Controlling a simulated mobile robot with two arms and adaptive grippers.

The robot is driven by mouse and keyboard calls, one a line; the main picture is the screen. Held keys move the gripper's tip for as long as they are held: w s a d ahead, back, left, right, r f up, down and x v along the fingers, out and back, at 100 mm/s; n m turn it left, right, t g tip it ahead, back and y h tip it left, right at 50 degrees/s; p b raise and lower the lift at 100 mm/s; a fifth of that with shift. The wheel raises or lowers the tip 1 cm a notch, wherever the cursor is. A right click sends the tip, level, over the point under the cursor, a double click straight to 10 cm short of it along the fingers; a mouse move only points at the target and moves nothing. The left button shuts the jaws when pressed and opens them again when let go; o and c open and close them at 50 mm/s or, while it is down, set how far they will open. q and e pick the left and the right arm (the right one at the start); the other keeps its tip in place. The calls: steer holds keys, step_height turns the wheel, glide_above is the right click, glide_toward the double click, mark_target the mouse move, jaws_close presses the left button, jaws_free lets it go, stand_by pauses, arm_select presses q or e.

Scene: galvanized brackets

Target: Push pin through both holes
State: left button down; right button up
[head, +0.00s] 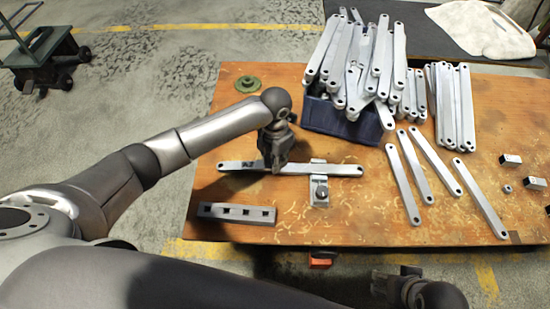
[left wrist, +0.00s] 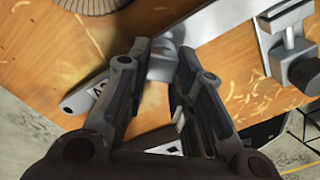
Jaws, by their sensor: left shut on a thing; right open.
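The left gripper is shut on a small grey piece (left wrist: 162,66), apparently the pin, over this meeting place. The fingers and the piece hide the holes; I cannot tell whether the pin is in them. My right gripper (head: 385,284) is open, in front of the table, away from the bars.
A clamp with a dark knob (head: 320,192) stands at the second bar. A block with square holes (head: 236,213) lies in front. A blue bin (head: 340,125) heaped with bars, stacked bars (head: 455,105) and loose bars (head: 435,160) occupy the right. A green disc (head: 249,84) lies at the back left.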

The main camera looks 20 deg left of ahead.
arm_select(q)
steer(key=c, duration=1.2)
jaws_free()
steer(key=shift+o, duration=0.2)
step_height(320, 180, up, 12)
